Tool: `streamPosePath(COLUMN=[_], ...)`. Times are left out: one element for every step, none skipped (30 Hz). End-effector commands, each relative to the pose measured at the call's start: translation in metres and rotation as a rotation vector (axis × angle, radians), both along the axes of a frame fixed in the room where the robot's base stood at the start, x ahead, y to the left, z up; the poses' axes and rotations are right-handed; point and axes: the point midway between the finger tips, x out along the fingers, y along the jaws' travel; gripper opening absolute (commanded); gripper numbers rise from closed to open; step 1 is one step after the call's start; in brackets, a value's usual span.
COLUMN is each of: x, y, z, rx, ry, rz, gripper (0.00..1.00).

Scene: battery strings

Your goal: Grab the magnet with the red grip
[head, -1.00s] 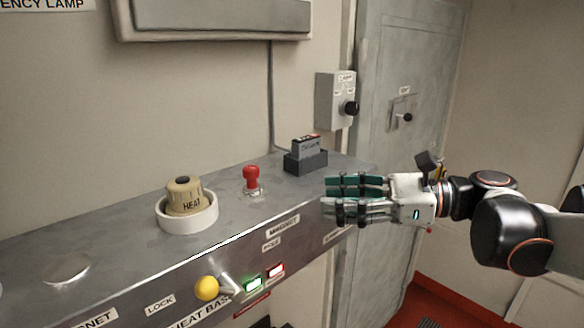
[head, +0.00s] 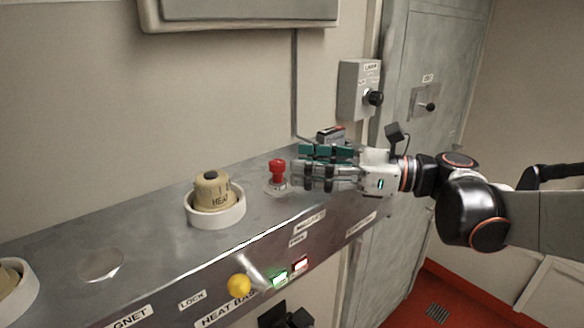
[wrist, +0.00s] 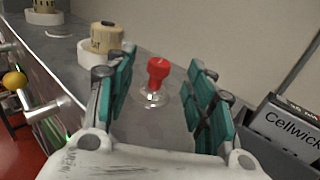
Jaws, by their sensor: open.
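The magnet with the red grip (head: 277,171) stands upright on the grey metal shelf (head: 150,240), on a small round clear or shiny base. In the wrist view the red grip (wrist: 157,70) appears between and beyond my two rows of teal finger pads. My gripper (head: 298,168) is open and empty, just to the right of the magnet in the head view, its fingers pointing left toward it. In the wrist view my gripper (wrist: 160,88) shows a wide gap between the fingers. No finger visibly grips the magnet.
A beige HEAT knob in a white ring (head: 217,213) stands left of the magnet. A dark box labelled Cellwick (wrist: 285,125) is close to my right-hand fingers. A yellow-knobbed lever (head: 238,286) and lit green and red switches are on the shelf's front. The wall rises behind.

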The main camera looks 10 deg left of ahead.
Motion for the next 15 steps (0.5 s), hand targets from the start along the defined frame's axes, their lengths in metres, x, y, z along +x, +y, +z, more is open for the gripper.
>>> streamPosePath(x=[0.000,0.000,0.000,0.000,0.001,0.001,0.001,0.001,0.002,0.002,0.003,0.003,0.004,0.004,0.004], y=[0.005,0.007,0.009,0.010,0.011,0.014,0.018,0.021,0.028,0.032,0.037,0.043,0.047,0.050,0.054], z=[0.000,0.000,0.000,0.000,0.000,0.000,0.000,-0.001,-0.001,-0.001,-0.001,-0.002,-0.002,-0.002,-0.003], rx=[0.000,0.000,0.000,0.000,0.000,0.000,0.000,0.000,0.000,0.000,0.000,0.000,0.000,0.000,0.000], ry=[0.000,0.000,0.000,0.000,0.000,0.000,0.000,0.000,0.000,0.000,0.000,0.000,0.000,0.000,0.000], rz=[0.002,0.002,0.001,0.001,0.001,0.001,0.002,0.003,0.003,0.003,0.004,0.003,0.003,0.003,0.003], gripper=[0.49,0.49,0.49,0.49,0.49,0.49,0.49,0.49,0.49,0.49,0.49,0.49,0.49,0.49,0.49])
